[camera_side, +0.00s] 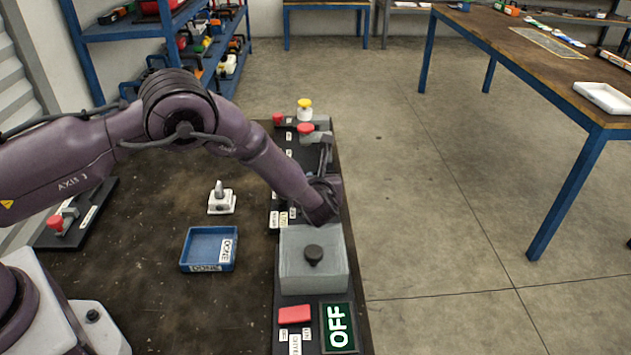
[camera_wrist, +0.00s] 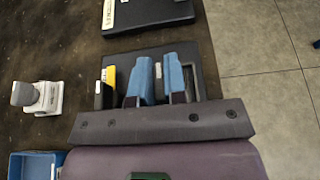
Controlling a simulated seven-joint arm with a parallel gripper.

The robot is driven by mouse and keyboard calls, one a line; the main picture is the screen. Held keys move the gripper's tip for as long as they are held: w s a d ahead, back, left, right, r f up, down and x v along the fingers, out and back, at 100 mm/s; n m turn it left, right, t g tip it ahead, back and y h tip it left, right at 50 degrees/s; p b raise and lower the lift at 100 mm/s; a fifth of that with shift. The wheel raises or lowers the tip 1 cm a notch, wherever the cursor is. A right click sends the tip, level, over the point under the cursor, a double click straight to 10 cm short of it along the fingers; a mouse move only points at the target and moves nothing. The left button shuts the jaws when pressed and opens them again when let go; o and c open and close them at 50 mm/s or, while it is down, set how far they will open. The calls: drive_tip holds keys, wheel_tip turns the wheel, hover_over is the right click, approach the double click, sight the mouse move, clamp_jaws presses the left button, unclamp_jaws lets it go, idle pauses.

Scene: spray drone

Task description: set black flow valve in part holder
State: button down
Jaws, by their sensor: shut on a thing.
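My gripper shows in the wrist view as two blue fingers (camera_wrist: 160,80), low over a black board. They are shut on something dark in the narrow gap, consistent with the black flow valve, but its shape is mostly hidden. In the side view, my gripper is at the black strip behind the grey box, and my wrist hides its fingers. A white holder (camera_side: 221,203) with a grey upright piece stands on the dark bench to the left; it also shows in the wrist view (camera_wrist: 45,98). I cannot tell whether it is the part holder.
A blue DONE tray (camera_side: 190,250) lies on the bench left of the grey box (camera_side: 315,282), which carries a dark knob (camera_side: 313,255). A red block (camera_side: 294,314) and a green OFF sign (camera_side: 338,328) are in front. Red-topped and yellow-topped pieces (camera_side: 305,108) stand behind.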

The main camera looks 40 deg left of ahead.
drive_tip(key=shift+f, duration=0.1)
drive_tip(key=c, duration=1.2)
unclamp_jaws()
drive_tip(key=shift+o, duration=0.2)
